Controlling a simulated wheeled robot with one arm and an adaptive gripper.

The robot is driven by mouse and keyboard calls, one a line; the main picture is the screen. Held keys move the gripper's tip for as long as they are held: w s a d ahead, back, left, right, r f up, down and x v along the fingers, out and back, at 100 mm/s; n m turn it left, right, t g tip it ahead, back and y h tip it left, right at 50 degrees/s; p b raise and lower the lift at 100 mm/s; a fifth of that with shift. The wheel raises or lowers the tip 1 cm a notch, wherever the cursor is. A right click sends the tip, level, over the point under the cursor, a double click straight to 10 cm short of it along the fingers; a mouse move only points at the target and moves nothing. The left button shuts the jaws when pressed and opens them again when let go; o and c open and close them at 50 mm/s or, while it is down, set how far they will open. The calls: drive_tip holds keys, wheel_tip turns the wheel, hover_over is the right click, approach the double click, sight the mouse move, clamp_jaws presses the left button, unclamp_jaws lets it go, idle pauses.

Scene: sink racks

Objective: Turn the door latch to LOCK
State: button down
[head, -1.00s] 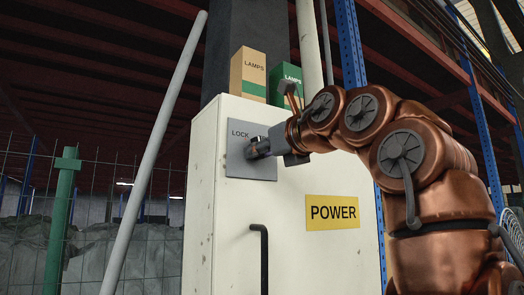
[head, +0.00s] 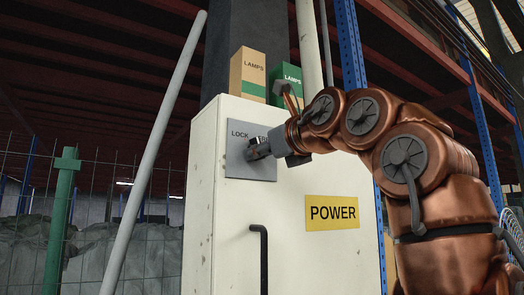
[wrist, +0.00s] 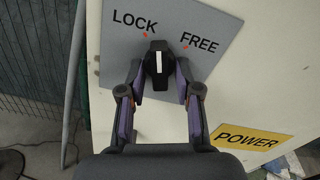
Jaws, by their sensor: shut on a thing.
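The door latch (wrist: 158,68) is a dark round knob with a white stripe, on a grey plate (head: 236,170) on the cabinet door. In the wrist view the plate carries LOCK on the left and FREE on the right, each with a red dot. The white stripe points up between the two dots. My gripper (wrist: 158,75) is shut on the latch, with one finger on each side of it. In the head view my gripper (head: 258,150) covers the latch and part of the FREE label.
The white cabinet (head: 285,240) has a black handle (head: 260,258) below the plate and a yellow POWER sign (head: 332,212). Two LAMPS boxes (head: 249,75) stand on top. A pale pole (head: 155,150) leans to the left, by a green post (head: 62,220) and mesh fence.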

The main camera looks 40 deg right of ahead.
drive_tip(key=n+p, duration=0.2)
drive_tip(key=n, duration=0.3)
drive_tip(key=shift+r, duration=0.1)
drive_tip(key=shift+d, duration=0.1)
idle(0.5)
drive_tip(key=c, duration=0.8)
unclamp_jaws()
drive_tip(key=s, duration=0.8)
drive_tip(key=s+a, duration=0.1)
drive_tip(key=s, duration=0.3)
